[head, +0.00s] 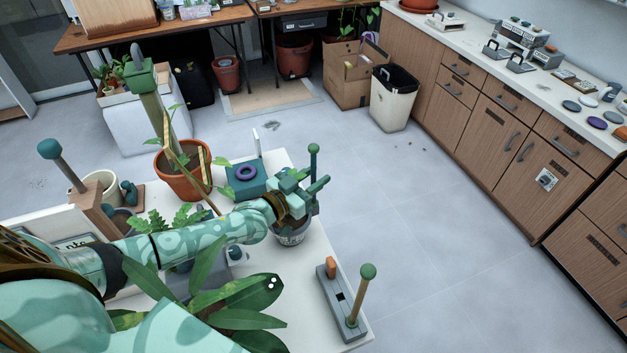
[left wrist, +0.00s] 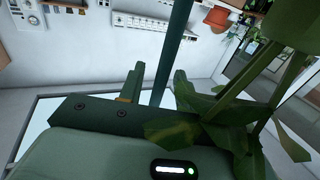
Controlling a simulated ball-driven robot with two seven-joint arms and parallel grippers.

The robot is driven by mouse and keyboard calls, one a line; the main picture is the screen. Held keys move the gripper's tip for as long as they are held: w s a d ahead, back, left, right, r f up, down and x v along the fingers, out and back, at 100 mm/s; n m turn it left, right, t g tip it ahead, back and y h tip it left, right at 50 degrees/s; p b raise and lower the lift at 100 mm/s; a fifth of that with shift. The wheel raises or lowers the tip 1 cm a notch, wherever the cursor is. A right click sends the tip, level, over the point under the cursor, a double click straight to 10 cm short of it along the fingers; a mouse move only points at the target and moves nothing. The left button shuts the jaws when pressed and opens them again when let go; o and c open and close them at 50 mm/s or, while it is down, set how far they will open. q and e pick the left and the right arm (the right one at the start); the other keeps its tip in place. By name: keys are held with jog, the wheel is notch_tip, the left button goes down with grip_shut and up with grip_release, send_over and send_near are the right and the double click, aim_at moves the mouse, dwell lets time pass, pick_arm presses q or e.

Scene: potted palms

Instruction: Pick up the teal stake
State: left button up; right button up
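In the left wrist view the stake's shaft (left wrist: 174,45) runs up between the two fingertips of my left gripper (left wrist: 158,86). The fingers are apart, with a gap on each side of the shaft, so the gripper is open around or just behind it; I cannot tell which. My right gripper is not in view.
A green-knobbed stake (head: 360,295) stands in a grey block (head: 340,305) at the table's right corner. A terracotta pot (head: 183,172), a teal box with a purple ring (head: 245,172) and broad leaves (head: 225,290) crowd the table. Leaves (left wrist: 225,130) also press near the gripper. Floor at right is clear.

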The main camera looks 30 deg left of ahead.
pick_arm(q)
grip_shut()
jog(key=shift+r, duration=0.1)
